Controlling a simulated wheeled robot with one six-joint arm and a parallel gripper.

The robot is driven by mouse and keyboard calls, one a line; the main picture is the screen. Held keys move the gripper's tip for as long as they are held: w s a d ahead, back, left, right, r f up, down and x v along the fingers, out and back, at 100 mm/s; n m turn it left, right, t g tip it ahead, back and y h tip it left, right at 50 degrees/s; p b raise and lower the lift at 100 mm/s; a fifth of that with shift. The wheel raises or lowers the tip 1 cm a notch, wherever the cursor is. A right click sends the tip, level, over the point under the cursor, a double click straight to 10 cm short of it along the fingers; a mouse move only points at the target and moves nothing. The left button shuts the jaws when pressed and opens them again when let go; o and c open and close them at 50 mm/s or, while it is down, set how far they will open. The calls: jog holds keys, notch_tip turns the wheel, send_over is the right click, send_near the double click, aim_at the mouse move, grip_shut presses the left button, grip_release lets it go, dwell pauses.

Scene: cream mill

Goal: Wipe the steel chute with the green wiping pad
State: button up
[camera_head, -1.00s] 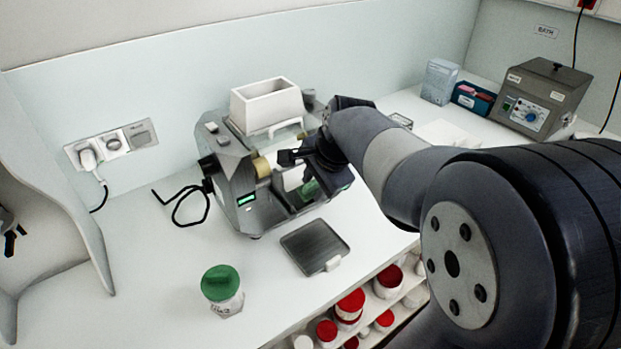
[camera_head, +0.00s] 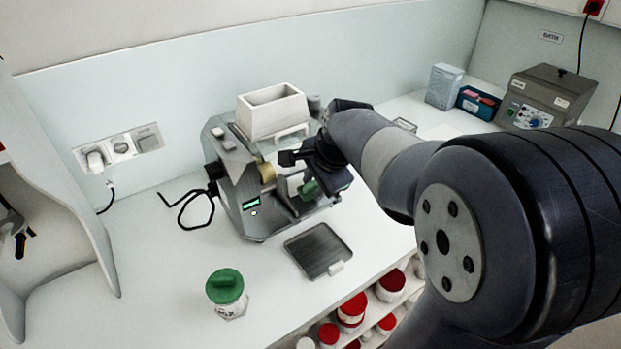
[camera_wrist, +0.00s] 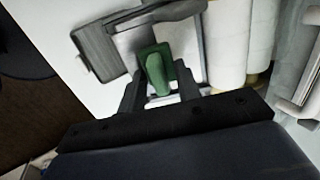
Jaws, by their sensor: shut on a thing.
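The green wiping pad (camera_wrist: 157,72) is between the fingers of my gripper (camera_wrist: 160,92) in the wrist view, and my gripper is shut on it. In the head view the pad (camera_head: 308,188) shows as a small green patch under my gripper (camera_head: 301,172), at the front of the mill (camera_head: 238,172). The steel chute (camera_wrist: 132,42) appears as a pale metal surface around and beyond the pad in the wrist view. My wrist hides much of it in the head view. I cannot tell whether the pad touches it.
A grey tray (camera_head: 318,250) lies on the bench before the mill. A green-lidded jar (camera_head: 226,290) stands at the front left. A white hopper (camera_head: 273,112) tops the mill. A control box (camera_head: 545,97) stands at the back right.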

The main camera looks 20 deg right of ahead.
jog(key=shift+s+d+f, duration=0.2)
jog(key=shift+s+f, duration=0.3)
jog(key=shift+s, duration=0.15)
jog(key=shift+w+a+r+p, duration=0.1)
jog(key=shift+w+r+p, duration=0.2)
jog(key=shift+r, duration=0.1)
jog(key=shift+w+a+r+p, duration=0.2)
jog(key=shift+w+p, duration=0.15)
jog(key=shift+w, duration=0.2)
jog(key=shift+w+a+r+p, duration=0.15)
jog(key=shift+w+r+p, duration=0.15)
jog(key=shift+w, duration=0.2)
jog(key=shift+w+a+r+p, duration=0.15)
jog(key=shift+w+p, duration=0.2)
jog(key=shift+w, duration=0.2)
jog(key=shift+s+d+f+b, duration=0.1)
jog(key=shift+s+f+b, duration=0.15)
jog(key=shift+s+b, duration=0.05)
jog(key=shift+s+d+f+b, duration=0.2)
jog(key=shift+s, duration=0.35)
jog(key=shift+s+d+f+b, duration=0.15)
jog(key=shift+s+b, duration=0.1)
jog(key=shift+s, duration=0.3)
jog(key=shift+s+d+f+b, duration=0.2)
jog(key=shift+s, duration=0.35)
notch_tip(320, 180, up, 8)
jog(key=s+p, duration=0.1)
jog(key=p, duration=0.5)
jog(key=shift+d+p, duration=0.2)
jog(key=shift+p, duration=0.1)
